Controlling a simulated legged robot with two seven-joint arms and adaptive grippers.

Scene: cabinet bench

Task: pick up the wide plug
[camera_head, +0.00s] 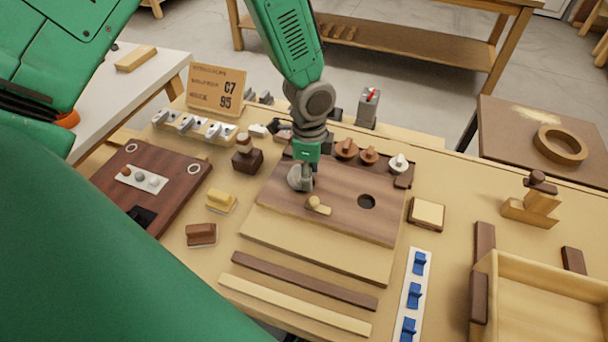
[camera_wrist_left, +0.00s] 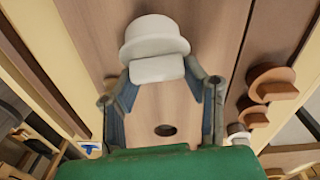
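A pale grey plug (camera_head: 299,178) with a round flange, which I take for the wide plug, is at the tip of my left gripper (camera_head: 305,170). In the left wrist view the plug (camera_wrist_left: 155,42) shows its flange, a rounded stem beyond it and a flat handle. The fingers of my left gripper (camera_wrist_left: 160,85) meet the two ends of the handle and appear shut on it. The plug looks tilted and clear of any hole, over the brown board (camera_head: 335,213); its height above the board is hard to tell. My right gripper is not in view.
The board has an empty round hole (camera_head: 367,201) and a small yellow knob (camera_head: 318,206). Brown plugs (camera_head: 346,149) and a white plug (camera_head: 399,162) stand along its far edge. A wooden tray (camera_head: 484,290) is at right, near a strip with blue clips (camera_head: 414,296).

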